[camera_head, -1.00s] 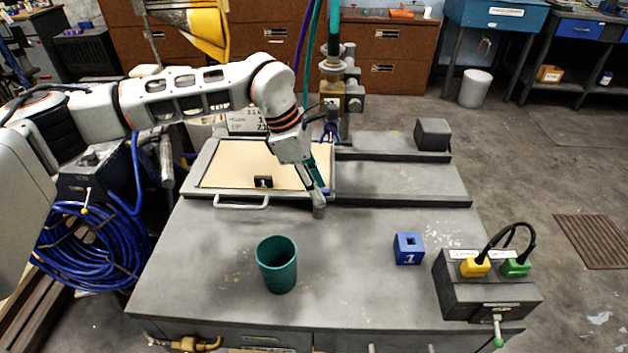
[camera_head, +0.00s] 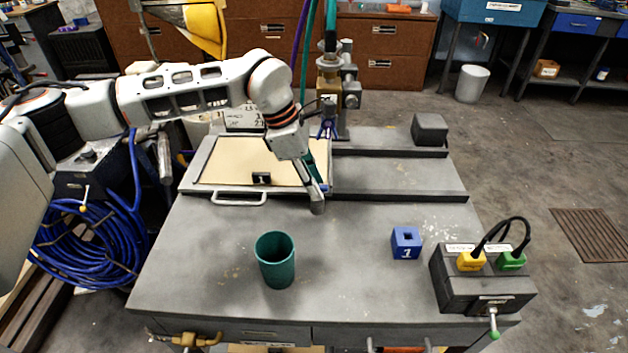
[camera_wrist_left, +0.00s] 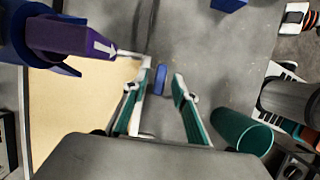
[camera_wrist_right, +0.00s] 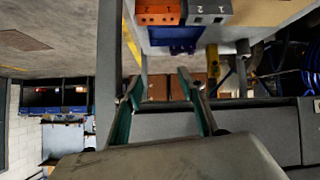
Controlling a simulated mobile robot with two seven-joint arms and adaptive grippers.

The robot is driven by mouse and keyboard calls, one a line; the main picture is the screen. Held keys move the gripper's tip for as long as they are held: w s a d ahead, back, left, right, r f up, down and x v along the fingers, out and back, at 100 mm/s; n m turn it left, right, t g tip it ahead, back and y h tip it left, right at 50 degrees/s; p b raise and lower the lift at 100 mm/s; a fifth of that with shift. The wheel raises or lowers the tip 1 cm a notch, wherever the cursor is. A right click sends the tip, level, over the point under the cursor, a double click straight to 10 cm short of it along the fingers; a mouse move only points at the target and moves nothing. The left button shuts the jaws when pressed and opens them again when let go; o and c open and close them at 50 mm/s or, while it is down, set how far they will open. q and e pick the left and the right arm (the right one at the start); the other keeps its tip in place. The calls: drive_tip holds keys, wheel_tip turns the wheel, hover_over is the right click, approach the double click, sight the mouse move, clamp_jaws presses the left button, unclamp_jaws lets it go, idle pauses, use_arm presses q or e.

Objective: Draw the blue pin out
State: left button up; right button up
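The blue pin (camera_wrist_left: 160,79) is a small rounded blue piece at the edge of the cream-coloured panel in the left wrist view. In the head view only a bit of blue shows by my left fingertips; the gripper largely hides it. My left gripper (camera_head: 318,193) points down over the panel's right front corner. In the left wrist view its teal-padded fingers (camera_wrist_left: 156,85) are apart, one on each side of the pin, with gaps showing. My right gripper (camera_wrist_right: 160,82) is open and empty in its own wrist view; it is outside the head view.
A purple part with a white arrow (camera_wrist_left: 75,40) is close to the left fingers. A teal cup (camera_head: 276,262), a blue block marked 1 (camera_head: 406,243) and a dark box with yellow and green plugs (camera_head: 482,280) stand on the grey bench (camera_head: 340,275). The bench's middle front is clear.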

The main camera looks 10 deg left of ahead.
use_arm(q)
clamp_jaws()
use_arm(e)
drive_tip(key=shift+w+r, duration=0.15)
drive_tip(key=shift+w, duration=0.25)
drive_tip(key=shift+w+r, duration=0.1)
use_arm(q)
drive_tip(key=shift+r, duration=0.3)
use_arm(e)
drive_tip(key=shift+r, duration=0.25)
use_arm(q)
drive_tip(key=shift+r+p, duration=0.25)
drive_tip(key=shift+p, duration=0.2)
use_arm(e)
drive_tip(key=shift+s+r, duration=0.1)
drive_tip(key=shift+s, duration=0.2)
use_arm(q)
drive_tip(key=shift+r, duration=0.1)
use_arm(e)
drive_tip(key=shift+w+r, duration=0.1)
drive_tip(key=shift+r, duration=0.05)
